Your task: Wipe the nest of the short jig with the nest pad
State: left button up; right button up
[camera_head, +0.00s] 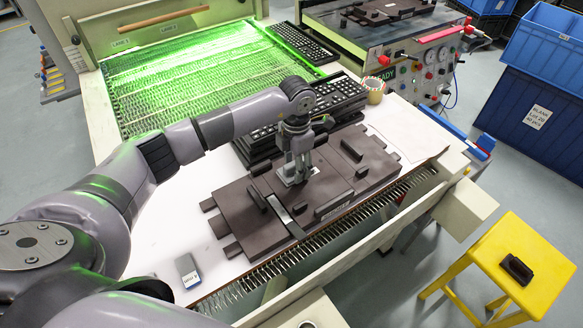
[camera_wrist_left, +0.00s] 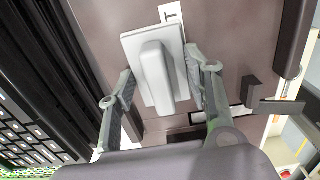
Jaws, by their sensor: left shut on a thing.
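The nest pad, a pale grey plate with a raised grip bar, shows in the left wrist view (camera_wrist_left: 157,72) between the fingers of my left gripper (camera_wrist_left: 155,85). In the head view my left gripper (camera_head: 298,160) points down with the pad (camera_head: 291,179) under it. The pad is low over the brown jig (camera_head: 235,200) on the white table, near the middle of the brown jig area. I cannot tell whether the pad touches the surface. Which part is the short jig's nest is hard to tell. My right gripper is not in view.
A small grey-blue object (camera_head: 188,270) lies at the table's front left. A tape roll (camera_head: 374,88) stands at the back right. A yellow stool (camera_head: 520,240) with a dark block (camera_head: 516,268) stands right of the table.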

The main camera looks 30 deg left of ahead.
aim_at(319, 161)
pick_arm(q)
jog(key=shift+w+d+b, duration=0.35)
jog(key=shift+w, duration=0.25)
jog(key=shift+w+d+b, duration=0.3)
jog(key=shift+w+b, duration=0.05)
jog(key=shift+w, duration=0.2)
jog(key=shift+w+d+f+b, duration=0.1)
jog(key=shift+w+d+b, duration=0.15)
jog(key=shift+w+b, duration=0.25)
jog(key=shift+w+d+f+b, duration=0.1)
jog(key=shift+w+d+b, duration=0.15)
jog(key=shift+w+b, duration=0.2)
jog(key=shift+w+d+r+b, duration=0.1)
jog(key=shift+w+d+b, duration=0.4)
jog(key=shift+w, duration=0.2)
jog(key=shift+w+d+r+b, duration=0.1)
jog(key=shift+w+d+b, duration=0.3)
jog(key=shift+w+b, duration=0.25)
jog(key=shift+r, duration=0.1)
notch_tip(319, 161, up, 8)
jog(key=p, duration=0.5)
